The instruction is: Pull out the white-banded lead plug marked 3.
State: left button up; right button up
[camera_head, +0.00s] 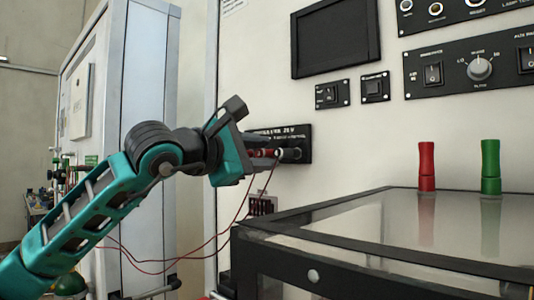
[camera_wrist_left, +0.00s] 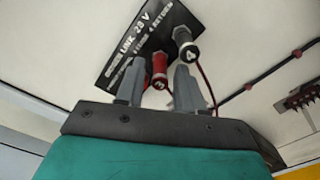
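My left gripper (camera_head: 262,151) reaches a small black panel (camera_head: 306,142) on the pale wall. In the left wrist view its two grey fingers (camera_wrist_left: 158,68) stand apart on either side of a red plug (camera_wrist_left: 160,66), with a visible gap on each side. This plug has a pale ring at its near end; its mark is too small to read surely. Thin red leads hang from the plugs. My right gripper is not in view.
A black-framed case (camera_head: 375,257) stands at lower right, with a red post (camera_head: 426,167) and a green post (camera_head: 490,167) on top. Switch panels (camera_head: 470,68) and a dark screen (camera_head: 335,40) are above. Loose red leads (camera_head: 215,240) hang below my gripper.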

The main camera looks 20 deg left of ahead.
aim_at(259, 154)
pick_arm(q)
jog(key=shift+b, duration=0.35)
dwell(0.4)
grip_shut()
jog(key=shift+s+a, duration=0.1)
jog(key=shift+s, duration=0.05)
dwell(0.4)
jog(key=shift+b+v, duration=1.05)
jog(key=shift+v, duration=1.3)
